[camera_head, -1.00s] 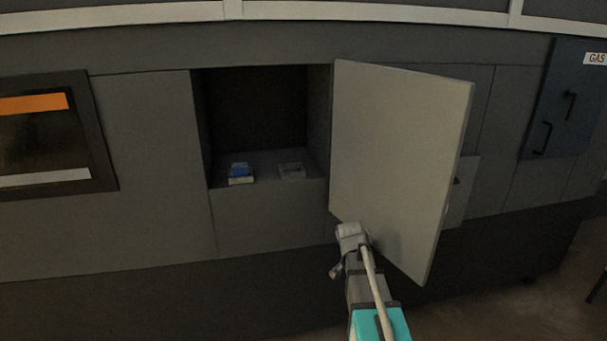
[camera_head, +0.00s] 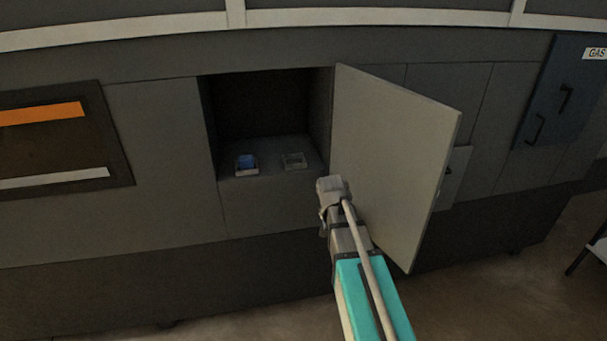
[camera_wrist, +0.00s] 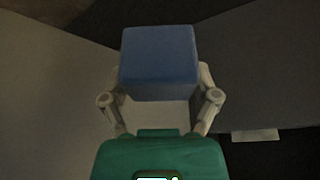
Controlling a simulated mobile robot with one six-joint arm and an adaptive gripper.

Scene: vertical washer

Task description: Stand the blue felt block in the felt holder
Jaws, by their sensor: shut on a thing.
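A blue block with a pale lower part (camera_wrist: 158,62) is between the two fingers of my gripper (camera_wrist: 160,103) in the wrist view, and the gripper is shut on it. In the head view my wrist (camera_head: 330,186) is in front of the open door, below and right of the compartment; the fingers and held block are hidden there. Two small holders stand on the compartment floor. The right one (camera_head: 294,165) looks empty. The left one (camera_head: 246,171) has another blue piece (camera_head: 246,160) in it. I cannot tell which is the felt holder.
The open compartment (camera_head: 262,108) is a dark recess with side walls and a front sill. Its pale door (camera_head: 395,150) stands open on the right, close to my arm. A window panel (camera_head: 60,140) lies to the left, and a dark GAS cabinet (camera_head: 560,95) to the right.

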